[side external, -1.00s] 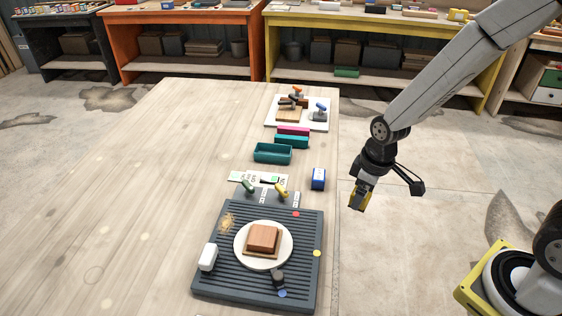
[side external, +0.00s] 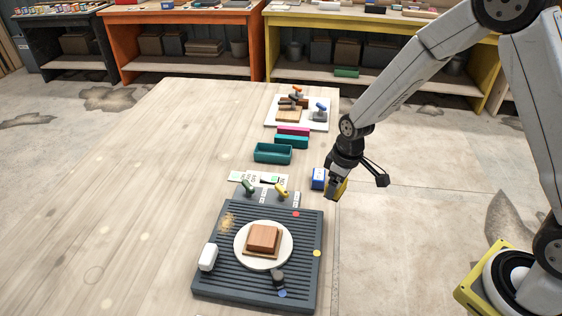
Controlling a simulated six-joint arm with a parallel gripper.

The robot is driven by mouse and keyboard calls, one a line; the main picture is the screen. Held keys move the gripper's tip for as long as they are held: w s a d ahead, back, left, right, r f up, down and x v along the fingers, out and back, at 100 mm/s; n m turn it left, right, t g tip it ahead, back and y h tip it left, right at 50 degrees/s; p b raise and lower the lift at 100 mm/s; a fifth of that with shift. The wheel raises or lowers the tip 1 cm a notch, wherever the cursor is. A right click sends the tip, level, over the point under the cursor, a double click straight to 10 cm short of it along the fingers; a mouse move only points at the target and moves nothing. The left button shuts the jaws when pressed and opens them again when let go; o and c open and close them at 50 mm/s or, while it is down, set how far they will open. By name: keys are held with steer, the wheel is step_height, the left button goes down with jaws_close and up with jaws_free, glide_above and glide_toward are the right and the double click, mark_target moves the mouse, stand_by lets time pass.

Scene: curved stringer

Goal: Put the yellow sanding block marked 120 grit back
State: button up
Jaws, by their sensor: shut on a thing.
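My gripper (side external: 336,190) is shut on the yellow sanding block (side external: 340,187), which is partly hidden by the fingers. It is held beside the table's right edge, near a blue block (side external: 319,178) that stands on the table. Whether the two touch cannot be told from this view. The grit marking on the yellow block is too small to read.
A white board (side external: 274,125) with tools lies at the back. The table's left side (side external: 130,200) is clear.

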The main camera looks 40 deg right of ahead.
glide_above(314, 204)
steer(key=f, duration=0.4)
steer(key=s+f, duration=0.1)
steer(key=shift+d+f, duration=0.2)
steer(key=shift+f, duration=0.2)
steer(key=shift+w+f, duration=0.3)
steer(key=shift+f, duration=1.55)
steer(key=shift+f, duration=0.1)
steer(key=o, duration=0.9)
steer(key=shift+s+d+r, duration=0.1)
steer(key=shift+s+r, duration=0.15)
steer(key=shift+r, duration=1.8)
steer(key=shift+s+d+r, duration=0.1)
steer(key=shift+s+r, duration=0.1)
steer(key=shift+r, duration=1.8)
steer(key=shift+s+d+r, duration=0.1)
steer(key=shift+s+r, duration=0.15)
steer(key=shift+r, duration=1.8)
